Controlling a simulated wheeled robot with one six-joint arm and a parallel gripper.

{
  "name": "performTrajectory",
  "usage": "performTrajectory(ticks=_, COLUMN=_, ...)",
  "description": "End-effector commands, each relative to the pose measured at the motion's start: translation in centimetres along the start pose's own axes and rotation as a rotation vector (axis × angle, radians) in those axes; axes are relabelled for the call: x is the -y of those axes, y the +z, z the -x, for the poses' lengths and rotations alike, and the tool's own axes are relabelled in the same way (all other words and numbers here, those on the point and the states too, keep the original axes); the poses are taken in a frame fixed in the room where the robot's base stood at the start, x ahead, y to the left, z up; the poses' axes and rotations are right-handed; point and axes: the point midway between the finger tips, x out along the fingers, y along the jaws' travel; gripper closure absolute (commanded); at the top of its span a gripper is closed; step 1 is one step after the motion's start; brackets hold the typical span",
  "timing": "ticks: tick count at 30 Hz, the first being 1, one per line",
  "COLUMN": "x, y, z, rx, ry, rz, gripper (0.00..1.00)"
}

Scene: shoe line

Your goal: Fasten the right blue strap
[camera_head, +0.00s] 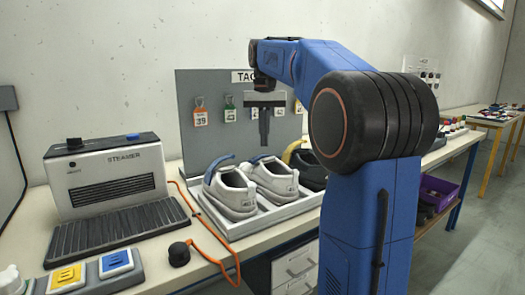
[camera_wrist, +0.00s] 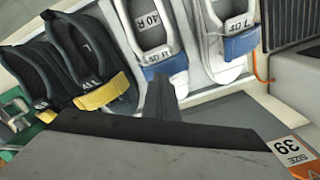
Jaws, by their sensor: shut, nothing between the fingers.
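Two white shoes sit side by side in the tray. I cannot tell whether either strap is pressed down. My gripper (camera_head: 264,143) is shut and empty above the shoes; in the wrist view its fingers (camera_wrist: 160,88) appear near the right strap.
Dark shoes with yellow straps (camera_wrist: 102,92) are beside the white pair. The white tray (camera_head: 270,219) holds the shoes. A tag board (camera_head: 196,88) stands behind. A steamer (camera_head: 103,178) and an orange cord (camera_head: 212,258) are at left.

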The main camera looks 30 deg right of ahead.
Motion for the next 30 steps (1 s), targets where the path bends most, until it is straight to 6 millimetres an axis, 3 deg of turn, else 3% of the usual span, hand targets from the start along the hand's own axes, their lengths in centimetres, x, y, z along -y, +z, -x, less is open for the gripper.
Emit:
performTrajectory(ticks=22, x=0.0, y=-0.1, z=6.0, rx=-0.001, ry=0.0, rz=0.0, gripper=1.0)
performTrajectory(ticks=30, x=0.0, y=0.0, z=6.8, rx=0.0, ry=0.0, rz=0.0, gripper=1.0)
